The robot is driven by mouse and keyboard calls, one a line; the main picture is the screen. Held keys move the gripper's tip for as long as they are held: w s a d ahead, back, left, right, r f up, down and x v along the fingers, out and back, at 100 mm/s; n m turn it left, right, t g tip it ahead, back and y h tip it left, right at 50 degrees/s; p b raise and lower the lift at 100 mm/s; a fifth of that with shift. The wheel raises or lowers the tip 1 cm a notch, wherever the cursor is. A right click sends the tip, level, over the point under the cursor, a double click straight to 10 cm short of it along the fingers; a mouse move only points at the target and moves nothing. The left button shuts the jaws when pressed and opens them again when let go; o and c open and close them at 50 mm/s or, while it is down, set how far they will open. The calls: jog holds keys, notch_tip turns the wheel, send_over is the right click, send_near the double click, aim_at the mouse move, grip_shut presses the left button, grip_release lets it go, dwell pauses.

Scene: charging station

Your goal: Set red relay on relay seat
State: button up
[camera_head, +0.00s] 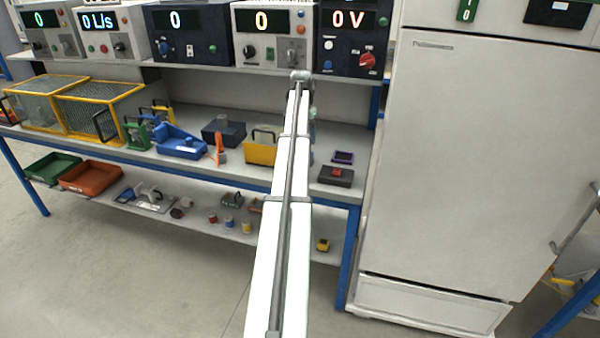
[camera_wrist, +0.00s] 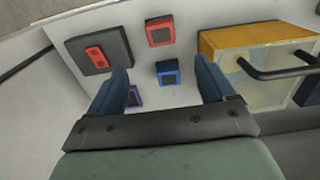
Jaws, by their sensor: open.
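My gripper (camera_wrist: 162,85) is open and empty above the bench shelf, its two dark blue fingers apart. A small red block with a dark top (camera_wrist: 160,30) sits on the shelf beyond the fingers; it looks like the red relay. A flat dark box (camera_wrist: 120,45) stands left of it, with a smaller red piece (camera_wrist: 95,55) on top. This may be the relay seat; I cannot tell surely. The dark box also shows in the head view (camera_head: 325,179), right of my arm. The red block is hidden there, as is my gripper, mostly.
A blue block (camera_wrist: 168,73) and a purple block (camera_wrist: 135,97) sit close by, the purple partly behind the left finger. A yellow bin (camera_wrist: 225,40) with a black handle stands to the right. Instruments (camera_head: 345,60) line the shelf above. A white cabinet (camera_head: 470,160) stands at the right.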

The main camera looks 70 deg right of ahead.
notch_tip(320, 180, down, 8)
jog(key=shift+f, duration=0.25)
jog(key=shift+w+a+f, duration=0.1)
jog(key=shift+a+f, duration=0.05)
jog(key=shift+f, duration=1.15)
jog(key=shift+a+f, duration=0.15)
jog(key=shift+f, duration=1.15)
jog(key=shift+r, duration=0.1)
jog(key=c, duration=1.2)
